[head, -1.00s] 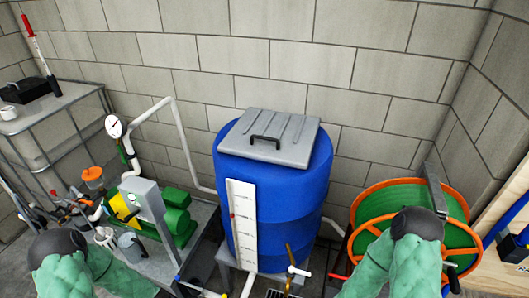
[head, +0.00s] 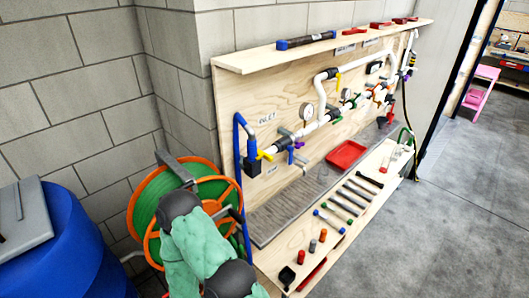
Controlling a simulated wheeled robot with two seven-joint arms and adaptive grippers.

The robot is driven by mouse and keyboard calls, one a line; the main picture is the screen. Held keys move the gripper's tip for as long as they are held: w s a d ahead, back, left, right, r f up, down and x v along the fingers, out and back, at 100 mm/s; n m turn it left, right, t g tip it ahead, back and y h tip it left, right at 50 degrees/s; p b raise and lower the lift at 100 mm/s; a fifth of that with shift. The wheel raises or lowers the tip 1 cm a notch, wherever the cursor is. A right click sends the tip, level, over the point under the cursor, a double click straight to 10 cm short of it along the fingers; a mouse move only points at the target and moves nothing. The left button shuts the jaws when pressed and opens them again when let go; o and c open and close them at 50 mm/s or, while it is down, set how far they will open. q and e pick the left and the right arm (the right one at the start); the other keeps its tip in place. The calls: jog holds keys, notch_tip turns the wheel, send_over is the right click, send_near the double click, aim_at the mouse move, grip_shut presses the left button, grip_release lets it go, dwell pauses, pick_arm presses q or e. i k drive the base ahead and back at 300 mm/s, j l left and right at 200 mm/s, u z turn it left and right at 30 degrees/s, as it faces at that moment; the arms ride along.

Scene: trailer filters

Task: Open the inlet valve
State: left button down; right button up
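A plywood panel (head: 235,97) on the right of the block wall carries white pipework (head: 318,124). The label "INLET" (head: 266,118) is at its left end. Below the label, a blue hose (head: 238,150) meets the pipe at a dark fitting (head: 252,142). A yellow handle (head: 265,155) sits just right of that fitting, under the label. A blue handle (head: 290,154) hangs a little farther right. Whether the valve there is open or shut is too small to tell.
A hose reel (head: 146,205) with orange rims stands left of the panel, behind my arm. A blue barrel (head: 82,255) is at lower left. A wooden bench (head: 268,256) below the panel holds several tools and a red tray (head: 346,154). Grey floor (head: 445,215) at right is clear.

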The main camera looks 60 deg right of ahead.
aim_at(291, 156)
jog(key=k+l+z, duration=0.1)
jog(key=z, duration=0.25)
jog(key=k+l+z, duration=0.2)
jog(key=z, duration=0.15)
jog(key=k, duration=0.1)
